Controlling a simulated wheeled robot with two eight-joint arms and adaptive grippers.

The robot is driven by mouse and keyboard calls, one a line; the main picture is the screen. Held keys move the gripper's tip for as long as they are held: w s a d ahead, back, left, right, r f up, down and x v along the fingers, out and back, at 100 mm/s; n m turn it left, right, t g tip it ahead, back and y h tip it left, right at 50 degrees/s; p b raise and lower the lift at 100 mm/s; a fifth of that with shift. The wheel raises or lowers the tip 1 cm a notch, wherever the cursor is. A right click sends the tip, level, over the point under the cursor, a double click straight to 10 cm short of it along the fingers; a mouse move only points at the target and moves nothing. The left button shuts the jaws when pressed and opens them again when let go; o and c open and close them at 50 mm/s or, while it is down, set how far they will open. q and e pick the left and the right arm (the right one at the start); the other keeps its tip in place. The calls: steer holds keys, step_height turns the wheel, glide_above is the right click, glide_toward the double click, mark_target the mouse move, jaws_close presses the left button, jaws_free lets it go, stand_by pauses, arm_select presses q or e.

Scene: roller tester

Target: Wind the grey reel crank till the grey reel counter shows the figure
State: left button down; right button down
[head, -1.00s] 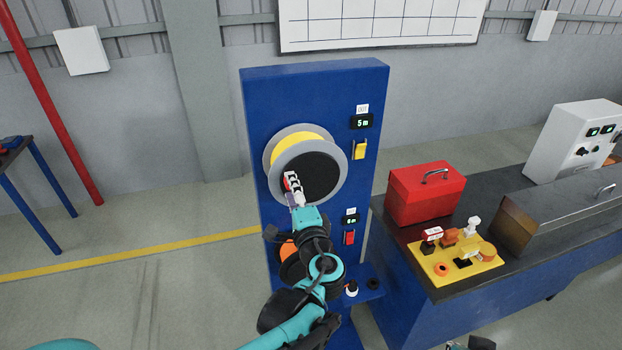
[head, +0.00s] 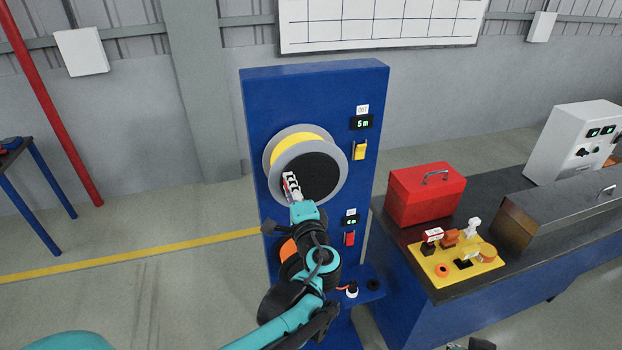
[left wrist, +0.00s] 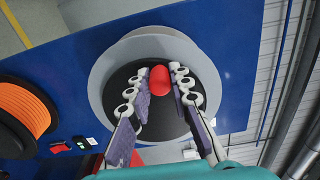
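A large reel (head: 340,183) with grey flanges, yellow line and a black face is on the tall blue panel. Its red crank knob (left wrist: 160,79) stands out from the black face in the left wrist view. My left gripper (head: 291,184) is at the lower left of that face. Its fingers are spread, one on each side of the knob, with narrow gaps visible. The upper counter (head: 362,122) reads 5 m. The lower counter (head: 350,221) is too small to read surely. My right gripper (head: 480,343) barely shows at the bottom edge.
An orange reel (left wrist: 25,115) is lower on the panel, partly behind my left arm. A yellow switch (head: 360,150) and a red switch (head: 350,238) are at the panel's right. A red toolbox (head: 425,195) and a yellow control plate (head: 455,265) are on the bench.

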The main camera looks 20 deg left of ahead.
arm_select(q)
steer(key=shift+f+n+b, duration=0.55)
steer(key=shift+f+n, duration=0.05)
steer(key=shift+n, duration=0.2)
steer(key=n, duration=0.1)
steer(key=f+n+b, duration=0.1)
steer(key=n, duration=0.1)
steer(key=shift+s+a+f, duration=0.15)
steer(key=shift+f, duration=0.15)
steer(key=f+n+b, duration=0.1)
steer(key=n+b, duration=0.1)
steer(key=n, duration=0.1)
steer(key=f+n+b, duration=0.1)
steer(key=n, duration=0.1)
steer(key=shift+w+d+f, duration=0.25)
steer(key=shift+d+f, duration=0.1)
